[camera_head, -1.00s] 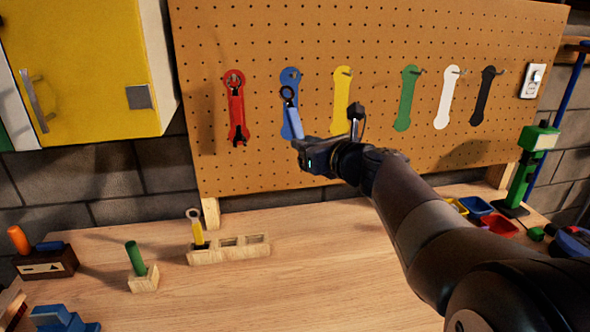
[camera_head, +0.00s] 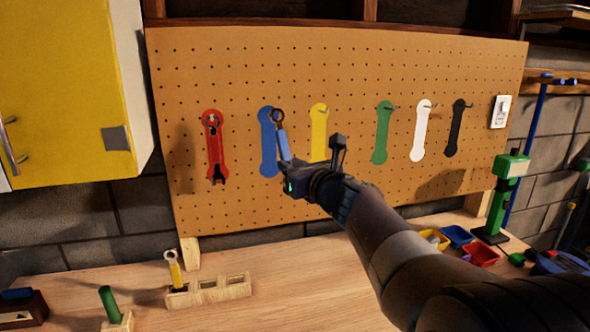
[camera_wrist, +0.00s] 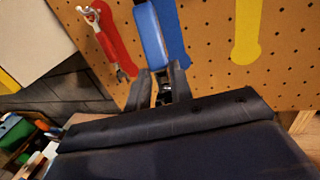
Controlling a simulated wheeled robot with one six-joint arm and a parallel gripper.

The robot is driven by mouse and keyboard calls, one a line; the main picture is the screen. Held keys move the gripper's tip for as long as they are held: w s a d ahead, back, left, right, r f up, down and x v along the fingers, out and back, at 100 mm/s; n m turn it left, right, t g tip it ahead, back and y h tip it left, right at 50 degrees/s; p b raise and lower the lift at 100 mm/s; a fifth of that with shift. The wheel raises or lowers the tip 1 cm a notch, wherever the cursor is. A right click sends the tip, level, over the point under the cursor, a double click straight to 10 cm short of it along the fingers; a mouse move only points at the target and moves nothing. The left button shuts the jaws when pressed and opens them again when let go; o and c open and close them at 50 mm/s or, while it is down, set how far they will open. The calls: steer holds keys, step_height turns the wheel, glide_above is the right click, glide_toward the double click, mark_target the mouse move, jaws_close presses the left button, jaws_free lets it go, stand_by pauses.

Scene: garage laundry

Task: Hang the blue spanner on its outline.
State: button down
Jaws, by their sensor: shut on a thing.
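The blue spanner (camera_head: 283,143) is upright in my gripper (camera_head: 288,167), ring end up, in front of the pegboard. My gripper is shut on its lower end. In the head view the spanner overlaps the right side of the blue outline (camera_head: 268,150), with its dark ring near the outline's top. The gap to the board cannot be judged, and the blue outline's hook is not clearly visible. In the wrist view the spanner (camera_wrist: 150,38) rises from between the fingers (camera_wrist: 160,88), with the blue outline (camera_wrist: 171,30) behind it to the right.
A red spanner (camera_head: 216,150) hangs on the red outline to the left. Yellow (camera_head: 319,135), green (camera_head: 383,135), white and black outlines with hooks are to the right. A wooden holder (camera_head: 210,291) with a yellow spanner (camera_head: 174,270) stands on the bench below.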

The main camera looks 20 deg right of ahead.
steer(key=w+f, duration=0.1)
steer(key=w, duration=0.5)
steer(key=shift+w+f+b, duration=0.4)
stand_by(0.4)
stand_by(0.5)
steer(key=c, duration=1.2)
jaws_free()
steer(key=shift+o, duration=0.2)
steer(key=shift+s, duration=0.1)
steer(key=b+v, duration=0.1)
steer(key=v, duration=0.9)
steer(key=shift+s, duration=0.3)
